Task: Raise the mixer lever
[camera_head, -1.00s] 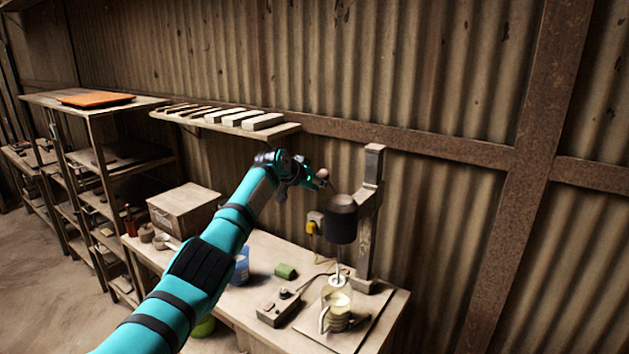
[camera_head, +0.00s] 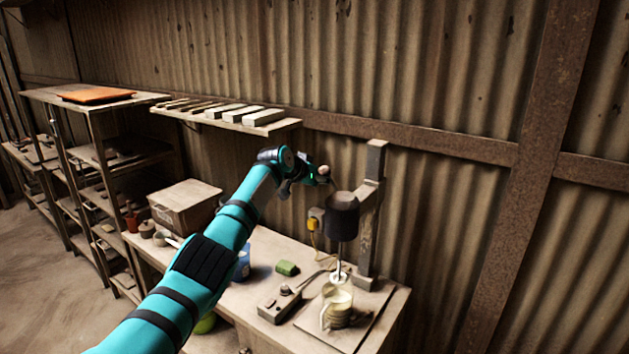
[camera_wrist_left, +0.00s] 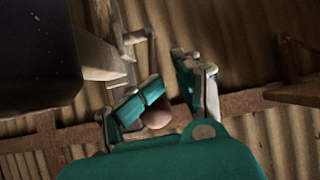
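A rounded pinkish-brown lever knob (camera_head: 324,174) shows just left of and above the motor head. My left gripper (camera_head: 312,171) is at this knob. In the left wrist view, the knob (camera_wrist_left: 157,119) sits close to the palm, partly behind one finger. The left gripper's fingers (camera_wrist_left: 170,88) are apart, with a narrow gap between them. Whether a finger touches the knob cannot be told. My right gripper is out of view.
A control box (camera_head: 280,303) with a cable and a green block (camera_head: 287,268) lie on the workbench (camera_head: 385,330). A wall shelf (camera_head: 275,126) holding several pale bars is behind my arm. A cardboard box (camera_head: 185,207) stands left. The corrugated wall is close behind the mixer.

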